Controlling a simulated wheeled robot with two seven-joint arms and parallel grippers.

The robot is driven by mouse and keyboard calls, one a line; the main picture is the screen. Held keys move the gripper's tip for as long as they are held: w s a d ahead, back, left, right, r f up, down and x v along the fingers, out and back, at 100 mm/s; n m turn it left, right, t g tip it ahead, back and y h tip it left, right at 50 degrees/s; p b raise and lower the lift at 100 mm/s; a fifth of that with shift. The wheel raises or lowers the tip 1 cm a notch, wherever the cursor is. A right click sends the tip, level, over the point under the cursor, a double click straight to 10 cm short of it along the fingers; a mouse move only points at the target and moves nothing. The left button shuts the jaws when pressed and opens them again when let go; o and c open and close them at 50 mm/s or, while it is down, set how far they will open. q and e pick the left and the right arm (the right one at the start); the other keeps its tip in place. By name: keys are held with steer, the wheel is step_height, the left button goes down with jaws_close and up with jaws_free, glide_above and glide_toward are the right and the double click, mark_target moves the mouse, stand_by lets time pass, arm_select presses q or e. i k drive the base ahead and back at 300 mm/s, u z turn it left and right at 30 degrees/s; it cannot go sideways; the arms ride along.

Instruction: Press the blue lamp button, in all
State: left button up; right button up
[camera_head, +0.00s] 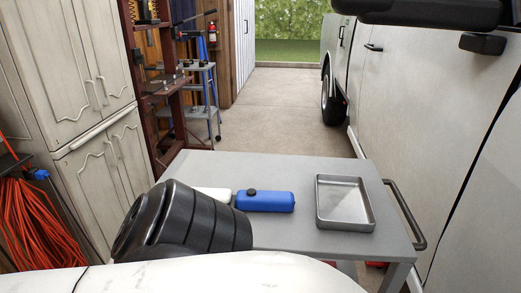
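A blue lamp (270,202) lies flat on the grey cart top in the head view, near the middle. A small dark round button (252,192) sits on its upper side near the left end. A dark ribbed part, which seems to be mine, stands close in front of the lamp's left side. No fingers of my left or right gripper can be made out, and nothing visibly touches the lamp.
The grey cart (290,168) carries a metal tray (345,204), empty, right of the lamp. A white object (212,194) lies left of the lamp, partly hidden. A black handle (405,215) edges the cart's right. Cabinets (70,80) stand left, a white vehicle (430,120) right.

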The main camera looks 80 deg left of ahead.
mark_target(251, 192)
steer(key=u, duration=2.7)
